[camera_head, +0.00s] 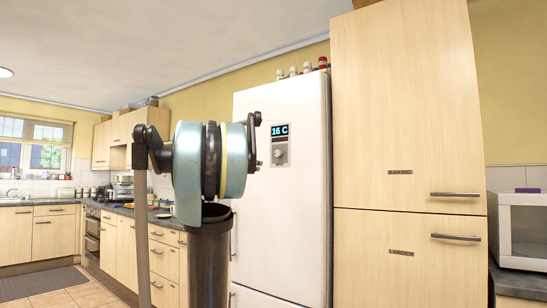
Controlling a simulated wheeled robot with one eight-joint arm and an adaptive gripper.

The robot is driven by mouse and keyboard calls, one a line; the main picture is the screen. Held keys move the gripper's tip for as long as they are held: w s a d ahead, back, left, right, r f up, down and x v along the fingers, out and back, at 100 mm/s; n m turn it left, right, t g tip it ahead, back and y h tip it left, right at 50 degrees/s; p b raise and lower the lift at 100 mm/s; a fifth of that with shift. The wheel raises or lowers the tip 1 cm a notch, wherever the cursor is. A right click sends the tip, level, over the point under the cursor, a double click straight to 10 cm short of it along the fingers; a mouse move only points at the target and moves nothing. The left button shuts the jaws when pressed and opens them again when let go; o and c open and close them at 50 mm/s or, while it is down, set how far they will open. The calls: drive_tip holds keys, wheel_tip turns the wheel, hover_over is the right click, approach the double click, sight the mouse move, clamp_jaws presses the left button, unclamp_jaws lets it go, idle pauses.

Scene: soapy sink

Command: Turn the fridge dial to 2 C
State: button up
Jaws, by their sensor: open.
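The white fridge (290,215) stands right of centre, its doors shut. A panel on its upper door has a dark display (280,130) reading 16 C in blue. Below it is a grey plate with a round dial (281,154); its pointer is too small to read. My gripper (257,141) is the dark part at the right of my light-blue wrist, partly hidden by it. It appears open and empty, left of the dial in the picture. I see no contact with the dial, but the depth between them is hard to judge.
A tall wooden cabinet (405,120) labelled BAKING and LARDER stands right of the fridge. A white microwave (523,228) is at the far right. Jars (294,71) stand on top of the fridge. Counters and drawers (55,231) run along the left. Floor shows at lower left.

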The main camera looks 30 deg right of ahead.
drive_tip(key=w+d+r+n+h, duration=0.1)
drive_tip(key=w+d+r+n, duration=0.15)
drive_tip(key=r, duration=0.35)
approach(277, 153)
drive_tip(key=shift+t, duration=0.3)
drive_tip(key=x, duration=0.8)
drive_tip(key=shift+d, duration=0.25)
drive_tip(key=c, duration=1)
drive_tip(key=shift+d, duration=0.15)
drive_tip(key=shift+c, duration=0.2)
